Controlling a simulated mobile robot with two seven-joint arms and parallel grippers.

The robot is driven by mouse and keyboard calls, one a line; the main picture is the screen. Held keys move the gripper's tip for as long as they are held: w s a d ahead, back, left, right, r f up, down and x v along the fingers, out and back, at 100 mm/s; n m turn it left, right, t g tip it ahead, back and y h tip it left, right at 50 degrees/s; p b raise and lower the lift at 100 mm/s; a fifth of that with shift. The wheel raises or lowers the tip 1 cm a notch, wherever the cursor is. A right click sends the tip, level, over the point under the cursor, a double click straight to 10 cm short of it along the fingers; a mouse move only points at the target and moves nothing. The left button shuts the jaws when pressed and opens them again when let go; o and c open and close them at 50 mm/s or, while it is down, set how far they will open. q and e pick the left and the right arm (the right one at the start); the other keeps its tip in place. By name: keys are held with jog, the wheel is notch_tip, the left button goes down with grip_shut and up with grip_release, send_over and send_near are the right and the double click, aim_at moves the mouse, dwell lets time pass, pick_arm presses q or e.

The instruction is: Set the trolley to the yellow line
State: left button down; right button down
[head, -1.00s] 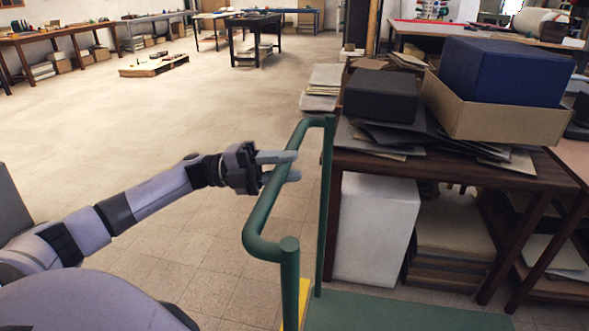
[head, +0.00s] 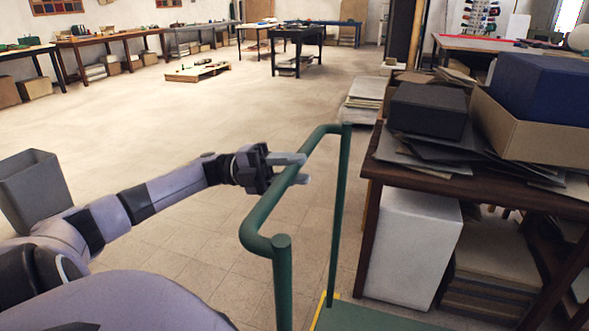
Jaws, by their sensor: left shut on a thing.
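The trolley shows as a green tubular handle (head: 264,211) with two upright posts and part of a flat green deck (head: 365,318) at the bottom edge. My left gripper (head: 298,168) is shut on the left side of the handle's top bar, one finger on each side of it. The rest of the deck and the wheels are out of view. A narrow yellow strip (head: 319,308) shows at the deck's corner; I cannot tell whether it is on the deck or on the floor. My right gripper is not in view.
A dark wooden table (head: 480,187) with boxes and sheets stands close on the trolley's right, with a white box (head: 411,248) beneath. A grey bin (head: 35,190) stands at left. The tiled floor ahead is open to a low pallet (head: 197,72) and far workbenches.

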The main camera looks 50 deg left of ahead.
pick_arm(q)
jog(key=c, duration=0.9)
grip_release()
jog(key=shift+a, duration=0.1)
jog(key=v, duration=0.7)
